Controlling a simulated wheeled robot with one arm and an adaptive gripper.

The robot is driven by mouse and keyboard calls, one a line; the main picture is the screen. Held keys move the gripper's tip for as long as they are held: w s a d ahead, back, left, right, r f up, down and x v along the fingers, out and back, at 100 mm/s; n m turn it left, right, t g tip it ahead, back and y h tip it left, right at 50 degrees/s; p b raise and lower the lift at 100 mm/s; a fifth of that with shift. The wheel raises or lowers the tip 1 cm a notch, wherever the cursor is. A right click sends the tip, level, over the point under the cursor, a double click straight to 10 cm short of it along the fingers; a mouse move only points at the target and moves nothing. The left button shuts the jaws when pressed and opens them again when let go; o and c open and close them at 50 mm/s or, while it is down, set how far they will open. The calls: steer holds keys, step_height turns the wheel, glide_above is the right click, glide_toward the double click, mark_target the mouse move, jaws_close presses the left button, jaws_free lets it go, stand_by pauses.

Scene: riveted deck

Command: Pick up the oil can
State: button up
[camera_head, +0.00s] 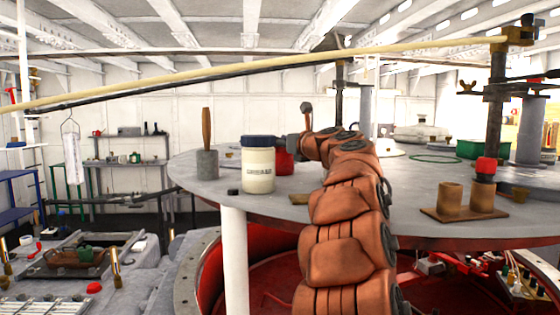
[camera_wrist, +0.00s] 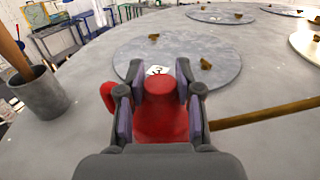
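The red oil can (camera_wrist: 160,115) stands on the grey round table, with a loop handle (camera_wrist: 107,97) on its left side. My gripper (camera_wrist: 159,78) is open around it, one finger on each side of its body. A narrow gap shows beside its upper part; whether the pads touch lower down I cannot tell. In the head view the oil can (camera_head: 284,162) shows only in part, behind the end of my arm and right of a cream jar.
A cream jar with a dark lid (camera_head: 258,166) and a grey pot with a wooden handle (camera_head: 207,160) stand left of the can. A wooden rod (camera_wrist: 265,116) lies close on the right in the wrist view. Wooden cups (camera_head: 468,197) stand further right. A pale pole crosses above the table.

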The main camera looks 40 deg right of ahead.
steer(key=shift+f, duration=0.15)
jaws_close()
steer(key=shift+f, duration=0.2)
steer(key=shift+r, duration=0.1)
steer(key=r+p, duration=0.2)
steer(key=shift+w+p, duration=0.1)
steer(key=shift+p, duration=0.25)
steer(key=shift+a+r+p, duration=0.1)
steer(key=shift+r+p, duration=0.3)
steer(key=shift+p, duration=0.6)
steer(key=shift+s+d+r+p, duration=0.2)
steer(key=shift+r+p, duration=0.25)
steer(key=shift+p, duration=0.15)
steer(key=shift+s+d+r+p, duration=0.2)
steer(key=shift+r+p, duration=0.2)
steer(key=shift+p, duration=0.2)
steer(key=s+d+p, duration=0.4)
steer(key=s+d, duration=0.6)
steer(key=s, duration=0.1)
steer(key=shift+s+r, duration=0.2)
steer(key=shift+r, duration=0.2)
